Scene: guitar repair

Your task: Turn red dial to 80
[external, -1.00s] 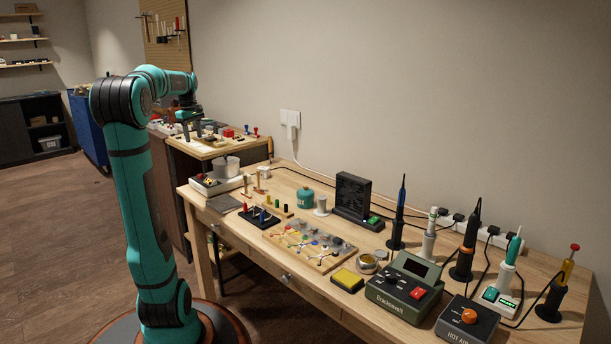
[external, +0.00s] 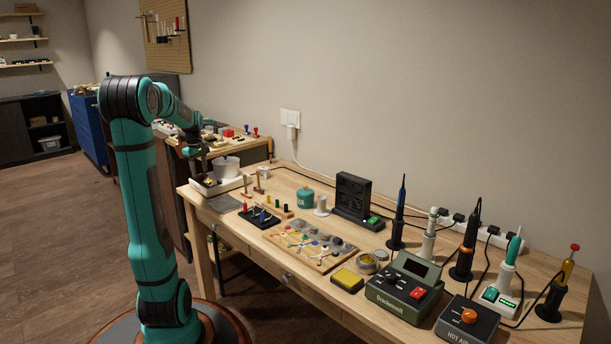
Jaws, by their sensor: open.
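A white appliance (external: 231,184) with a pale pot (external: 226,166) stands at the near left corner of the wooden workbench. In the earlier view its front panel shows a small red part that may be the red dial. My gripper (external: 207,180) is open, pointing down over that front panel, and hides most of it. I cannot tell whether the fingers touch the dial or stay just above it. The dial's setting and any numbers are too small to read.
A grey pad (external: 224,203), a dark rack (external: 262,217) with coloured tools and a board of wires (external: 310,245) lie to the right. A green soldering station (external: 402,290) and a hot-air unit with an orange knob (external: 469,315) stand farther right.

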